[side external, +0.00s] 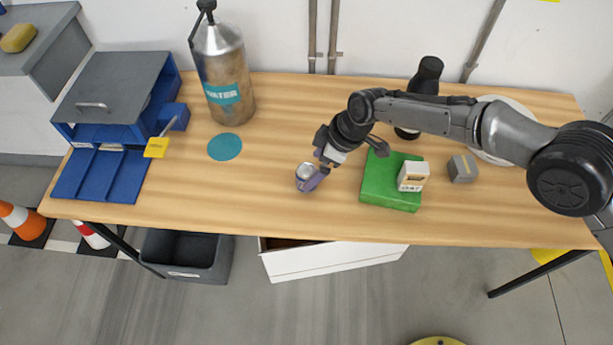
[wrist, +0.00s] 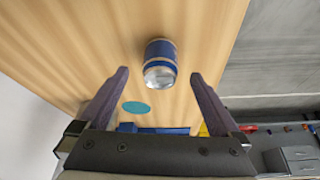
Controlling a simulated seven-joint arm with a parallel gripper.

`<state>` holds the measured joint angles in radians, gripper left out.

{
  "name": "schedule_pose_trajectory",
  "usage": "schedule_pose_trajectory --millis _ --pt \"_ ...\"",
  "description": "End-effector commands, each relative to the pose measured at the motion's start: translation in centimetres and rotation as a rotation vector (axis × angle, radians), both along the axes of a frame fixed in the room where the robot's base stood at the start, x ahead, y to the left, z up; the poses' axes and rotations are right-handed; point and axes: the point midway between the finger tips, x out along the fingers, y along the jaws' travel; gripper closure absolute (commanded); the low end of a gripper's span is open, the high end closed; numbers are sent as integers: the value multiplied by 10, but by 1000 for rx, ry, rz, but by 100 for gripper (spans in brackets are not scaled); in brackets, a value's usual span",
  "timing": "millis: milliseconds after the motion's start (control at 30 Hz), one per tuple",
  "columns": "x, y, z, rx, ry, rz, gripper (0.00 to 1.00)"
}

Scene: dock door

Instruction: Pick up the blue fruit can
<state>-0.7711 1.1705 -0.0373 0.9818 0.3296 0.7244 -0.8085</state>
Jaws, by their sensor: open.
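The blue fruit can (side external: 304,174) stands on the wooden table left of the green box, its silver lid showing. In the wrist view the can (wrist: 160,60) has a blue band and a silver end. It lies just beyond the fingertips, roughly midway between them, with a gap on each side.
A green box (side external: 374,184) with a small white carton (side external: 413,176) on it is right of the gripper. A grey block (side external: 462,168) lies farther right. A teal disc (side external: 224,147), a water bottle (side external: 222,75) and a blue organizer (side external: 98,178) are left. The table's front edge is near.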

Motion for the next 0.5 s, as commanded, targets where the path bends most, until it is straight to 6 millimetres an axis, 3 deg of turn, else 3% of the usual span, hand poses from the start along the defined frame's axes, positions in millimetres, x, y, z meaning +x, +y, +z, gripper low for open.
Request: schedule_pose_trajectory --millis 167,500 --pt "1 3 -9 0 -1 0 1" --pt "2 17 -47 0 -1 1 1"
